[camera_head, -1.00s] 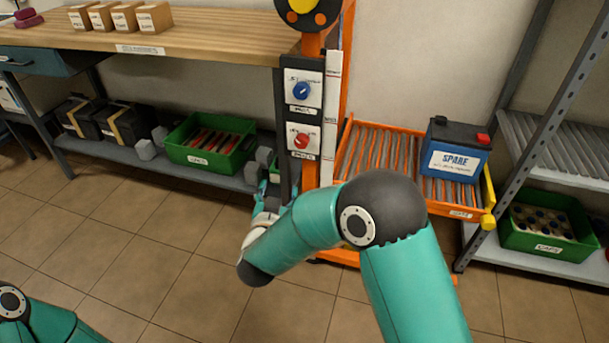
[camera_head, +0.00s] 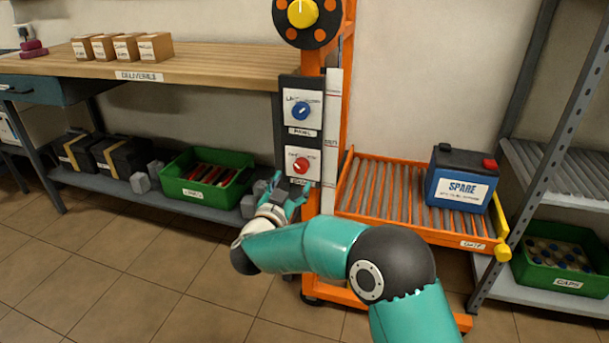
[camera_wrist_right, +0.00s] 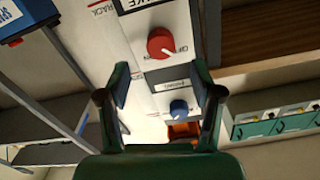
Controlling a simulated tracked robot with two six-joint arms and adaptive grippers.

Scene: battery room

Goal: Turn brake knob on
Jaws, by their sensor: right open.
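The red knob (camera_head: 301,165) sits on a white plate on the dark upright panel, below the blue knob (camera_head: 301,109). A label partly reading "AKE" lies beside the red knob (camera_wrist_right: 161,42) in the wrist view, which shows the panel upside down. The exact angle of its pointer is hard to tell. My right gripper (camera_head: 289,194) is just below the red knob's plate and covers part of its label. In the wrist view my right gripper (camera_wrist_right: 161,78) is open, with nothing between its fingers; the red knob is beyond the fingertips. My left gripper is out of view.
A yellow knob (camera_head: 302,12) on a black disc is above the panel. The wooden workbench (camera_head: 190,66) is at left, with a green bin (camera_head: 207,194) below. An orange roller rack (camera_head: 400,232) carrying a blue battery (camera_head: 458,183) is at right, beside grey shelving (camera_head: 555,160).

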